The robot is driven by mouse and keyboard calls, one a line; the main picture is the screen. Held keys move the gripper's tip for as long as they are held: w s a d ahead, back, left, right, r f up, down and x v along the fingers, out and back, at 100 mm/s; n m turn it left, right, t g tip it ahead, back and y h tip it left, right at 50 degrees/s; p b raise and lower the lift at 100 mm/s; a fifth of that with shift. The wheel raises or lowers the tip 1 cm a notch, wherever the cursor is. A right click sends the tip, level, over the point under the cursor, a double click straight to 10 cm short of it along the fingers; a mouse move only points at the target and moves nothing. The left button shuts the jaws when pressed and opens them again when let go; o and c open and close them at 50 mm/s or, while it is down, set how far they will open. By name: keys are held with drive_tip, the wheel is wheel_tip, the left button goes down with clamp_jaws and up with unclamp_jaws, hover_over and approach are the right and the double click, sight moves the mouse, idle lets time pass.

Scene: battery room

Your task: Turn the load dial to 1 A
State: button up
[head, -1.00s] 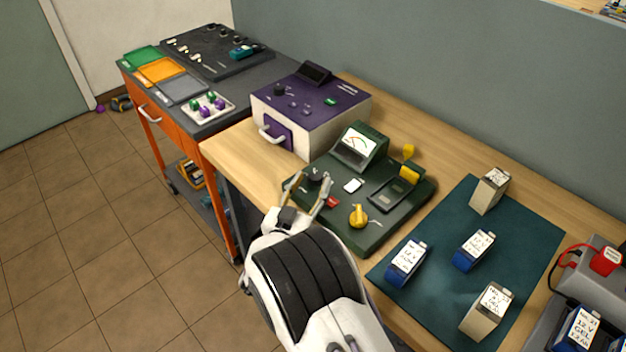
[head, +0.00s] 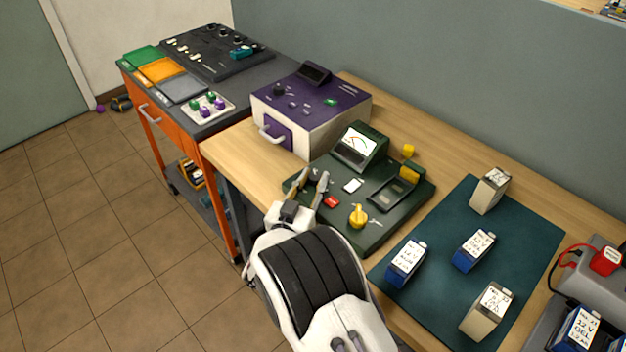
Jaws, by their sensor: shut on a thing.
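The green tester (head: 354,226) lies on the wooden bench, with an analog meter (head: 358,143) at its back. My gripper (head: 312,178) reaches its left part from the front, with one finger on each side of the small black load dial (head: 312,175). The fingers are shut on the dial and hide most of it. Its pointer and scale marks cannot be read here. A yellow knob (head: 358,215) and a red switch (head: 332,202) sit to the right of my gripper, apart from it.
A purple-topped white box (head: 312,110) stands close behind the tester. A dark teal mat (head: 440,262) with several batteries lies to the right. An orange cart (head: 152,125) with trays is at the left.

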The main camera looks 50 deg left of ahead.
drive_tip(key=shift+a+r+m+t+h, duration=0.1)
drive_tip(key=shift+m+t+h, duration=0.25)
drive_tip(key=shift+m+h, duration=0.6)
drive_tip(key=shift+a+r+m+t+h, duration=0.1)
drive_tip(key=shift+m+t+h, duration=0.35)
drive_tip(key=shift+h, duration=0.8)
drive_tip(key=o, duration=1.1)
drive_tip(key=shift+f, duration=0.1)
drive_tip(key=shift+s, duration=0.15)
drive_tip(key=shift+s+f, duration=0.1)
drive_tip(key=shift+s, duration=0.1)
drive_tip(key=s, duration=0.3)
drive_tip(key=s+d, duration=0.1)
drive_tip(key=s, duration=0.3)
drive_tip(key=s+d, duration=0.1)
drive_tip(key=s, duration=0.3)
drive_tip(key=shift+s+d, duration=0.1)
drive_tip(key=shift+d, duration=0.1)
